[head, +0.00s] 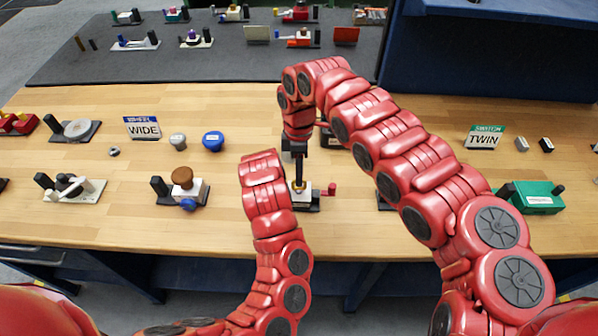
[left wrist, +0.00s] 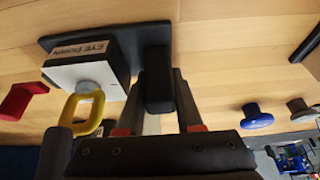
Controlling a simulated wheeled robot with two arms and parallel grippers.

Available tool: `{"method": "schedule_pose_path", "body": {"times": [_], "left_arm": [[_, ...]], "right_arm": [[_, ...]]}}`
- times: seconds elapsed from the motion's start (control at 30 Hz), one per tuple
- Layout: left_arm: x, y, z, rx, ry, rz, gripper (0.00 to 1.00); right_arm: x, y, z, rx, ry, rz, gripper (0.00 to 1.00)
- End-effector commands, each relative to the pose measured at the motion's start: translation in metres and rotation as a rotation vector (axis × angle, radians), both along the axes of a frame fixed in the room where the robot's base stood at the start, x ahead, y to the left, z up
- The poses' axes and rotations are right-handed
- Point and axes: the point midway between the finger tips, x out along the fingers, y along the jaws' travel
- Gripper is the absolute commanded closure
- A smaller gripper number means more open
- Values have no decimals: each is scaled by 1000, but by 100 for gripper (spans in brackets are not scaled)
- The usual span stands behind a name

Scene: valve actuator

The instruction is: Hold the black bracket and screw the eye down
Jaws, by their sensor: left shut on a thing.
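The unit labelled "EYE DOWN" has a white block (head: 302,194) on a dark base, also seen in the left wrist view (left wrist: 85,75). A yellow eye (left wrist: 88,110) stands out from its white face on a grey stem. The black bracket (left wrist: 157,78) is an upright post at the end of the base. My left gripper (left wrist: 158,100) is shut on it; in the head view my left arm hides this gripper. My right gripper (head: 299,184) points straight down at the eye. A dark finger touches or overlaps the eye's outer end; its grip is unclear.
A red knob (head: 329,190) sits just right of the block. A brown-knobbed unit (head: 182,187) stands to the left and a green box (head: 538,197) to the right. Blue (head: 213,141) and grey (head: 178,141) knobs lie behind. The bench between is mostly clear.

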Motion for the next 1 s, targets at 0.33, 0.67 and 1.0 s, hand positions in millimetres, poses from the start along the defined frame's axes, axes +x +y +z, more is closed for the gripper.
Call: {"method": "schedule_pose_path", "body": {"times": [0.33, 0.67, 1.0], "left_arm": [[-1, -1, -1, -1, 2, -1, 100], [0, 0, -1, 0, 2, 0, 100], [-1, 0, -1, 0, 2, 0, 100]], "right_arm": [[-1, 0, 0, -1, 3, 1, 100], [-2, 0, -1, -2, 6, -69, 100], [-1, 0, 0, -1, 4, -69, 56]]}}
